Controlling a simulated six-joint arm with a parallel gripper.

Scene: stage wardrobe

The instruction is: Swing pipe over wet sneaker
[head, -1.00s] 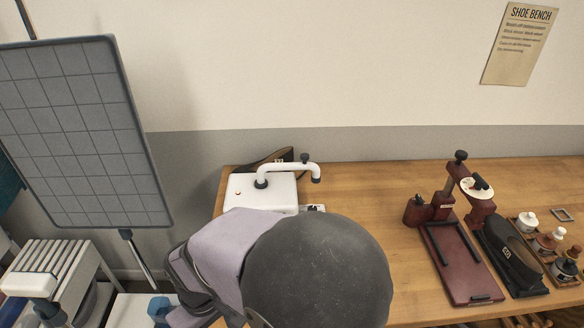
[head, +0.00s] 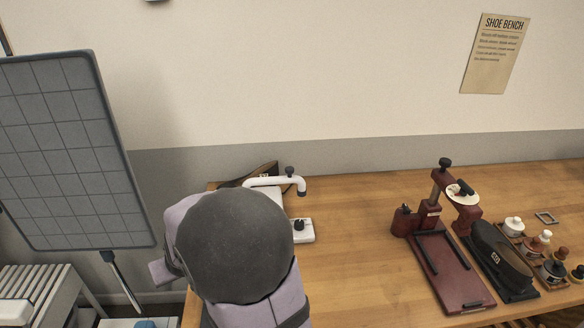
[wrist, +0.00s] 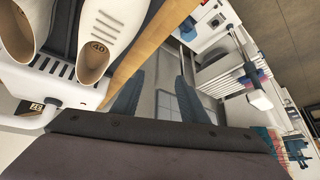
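A white pipe (head: 262,182) with a dark knob (head: 289,171) and a downturned end stands over a white unit (head: 272,197), mostly hidden by my arm. Behind it is a dark shoe (head: 264,174). In the wrist view, white sneakers (wrist: 108,25) marked 40 are at the upper left beside a vented white housing (wrist: 62,68). A white curved tube (wrist: 28,124) shows at the left edge. I cannot tell which shoe is wet. My gripper (wrist: 158,95) has its two blue-grey fingers apart with nothing between them. Its fingers are hidden in the head view.
A small white box with a dark knob (head: 301,230) lies right of the unit. Bare wooden bench (head: 355,215) lies between. A gridded board (head: 70,150) stands left.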

